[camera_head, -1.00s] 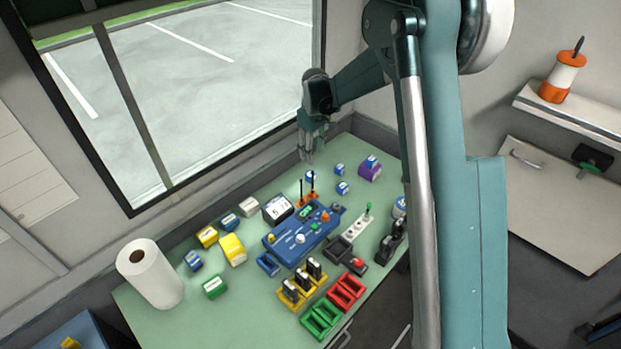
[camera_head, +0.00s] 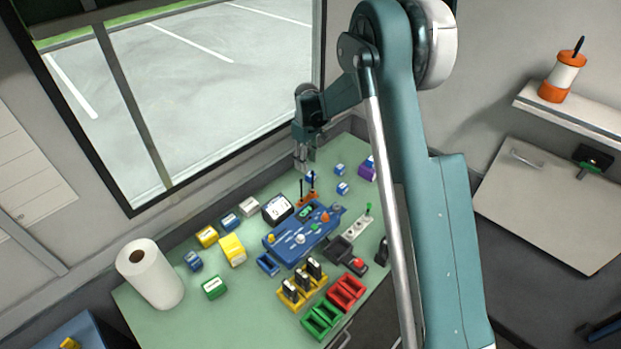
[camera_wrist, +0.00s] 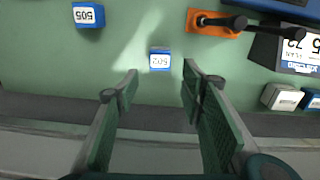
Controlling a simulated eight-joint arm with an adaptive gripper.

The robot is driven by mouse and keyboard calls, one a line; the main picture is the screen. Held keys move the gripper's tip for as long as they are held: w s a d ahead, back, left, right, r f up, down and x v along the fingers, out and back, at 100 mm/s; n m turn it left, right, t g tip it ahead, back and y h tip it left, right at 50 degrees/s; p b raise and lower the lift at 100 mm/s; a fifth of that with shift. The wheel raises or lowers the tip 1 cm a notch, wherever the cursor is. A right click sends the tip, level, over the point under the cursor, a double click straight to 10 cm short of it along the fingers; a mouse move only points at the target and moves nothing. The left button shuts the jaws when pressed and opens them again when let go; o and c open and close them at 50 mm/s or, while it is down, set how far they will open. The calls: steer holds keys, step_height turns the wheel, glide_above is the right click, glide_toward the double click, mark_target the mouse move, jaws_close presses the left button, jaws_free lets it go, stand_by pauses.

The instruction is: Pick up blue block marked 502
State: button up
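The small blue block marked 502 (camera_wrist: 160,60) sits upright on the green tabletop in the wrist view, its white label facing the camera. In the head view a small blue block (camera_head: 310,177), likely the same one, shows just beside my fingertips, partly hidden. My gripper (camera_wrist: 160,84) is open and empty. Its two fingers point toward the block, which lies just beyond the fingertips, roughly centred between them and apart from both. In the head view my gripper (camera_head: 303,165) hangs fingers-down over the table's far edge, near the window.
A blue block marked 505 (camera_wrist: 88,15) lies to the left in the wrist view. An orange base with two black levers (camera_wrist: 215,24) stands to the right. A dark display box (camera_head: 277,208) and blue control panel (camera_head: 303,233) lie nearer. The wall ledge (camera_wrist: 150,122) runs below the fingers.

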mark_target(310, 177)
steer(key=shift+f, duration=0.95)
steer(key=shift+d+f, duration=0.1)
steer(key=shift+f, duration=2.5)
steer(key=c, duration=1)
